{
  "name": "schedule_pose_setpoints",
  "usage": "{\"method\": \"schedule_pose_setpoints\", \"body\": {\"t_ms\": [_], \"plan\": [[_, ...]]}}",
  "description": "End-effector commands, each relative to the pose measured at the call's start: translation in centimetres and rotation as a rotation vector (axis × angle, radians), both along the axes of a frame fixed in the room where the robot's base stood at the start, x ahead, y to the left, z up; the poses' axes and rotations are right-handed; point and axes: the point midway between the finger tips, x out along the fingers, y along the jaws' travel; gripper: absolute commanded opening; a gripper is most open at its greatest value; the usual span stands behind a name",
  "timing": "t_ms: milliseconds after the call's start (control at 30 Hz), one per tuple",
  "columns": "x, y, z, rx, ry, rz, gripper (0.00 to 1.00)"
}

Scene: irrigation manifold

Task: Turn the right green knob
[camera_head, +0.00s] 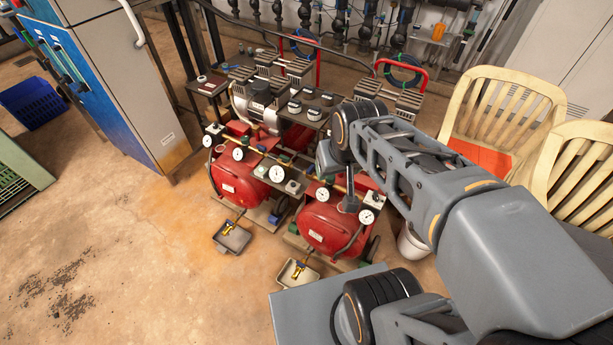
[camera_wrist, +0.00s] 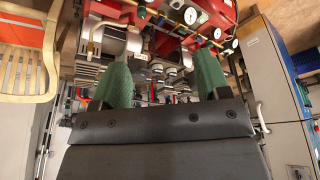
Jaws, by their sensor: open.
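Two red compressor tanks stand side by side, the left one (camera_head: 238,180) and the right one (camera_head: 328,222), with a brass pipe and several white gauges (camera_head: 323,194) above them. A small green part (camera_head: 310,169) on the pipe near the right tank looks like a knob, but it is too small to be sure. My gripper's end is mostly hidden behind my arm in the head view. In the wrist view, my gripper (camera_wrist: 162,82) shows two green fingers spread apart with nothing between them. The pipe and gauges (camera_wrist: 191,15) appear upside down beyond the fingers, apart from them.
Cream chairs (camera_head: 500,110) stand close on the right, one with a red-orange seat. Small trays (camera_head: 232,238) lie on the floor before the tanks. A blue and grey cabinet (camera_head: 115,90) stands at left. The floor at front left is clear.

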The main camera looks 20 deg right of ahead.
Motion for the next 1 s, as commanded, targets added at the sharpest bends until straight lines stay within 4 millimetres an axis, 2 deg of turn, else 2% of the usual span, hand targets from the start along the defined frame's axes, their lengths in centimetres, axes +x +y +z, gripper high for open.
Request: {"method": "schedule_pose_setpoints", "body": {"t_ms": [33, 300, 500, 600, 700, 1000], "plan": [[1.7, -0.6, -3.5, 0.0, 0.004, -0.018, 0.69], [12.6, -4.0, -14.8, -0.001, -0.018, -0.076, 0.69], [19.0, -6.8, -22.9, -0.003, -0.034, -0.113, 0.69], [21.2, -8.1, -26.0, -0.005, -0.041, -0.131, 0.69], [22.6, -9.2, -28.3, -0.005, -0.045, -0.145, 0.69], [24.7, -10.6, -32.1, -0.008, -0.049, -0.16, 0.69]]}}
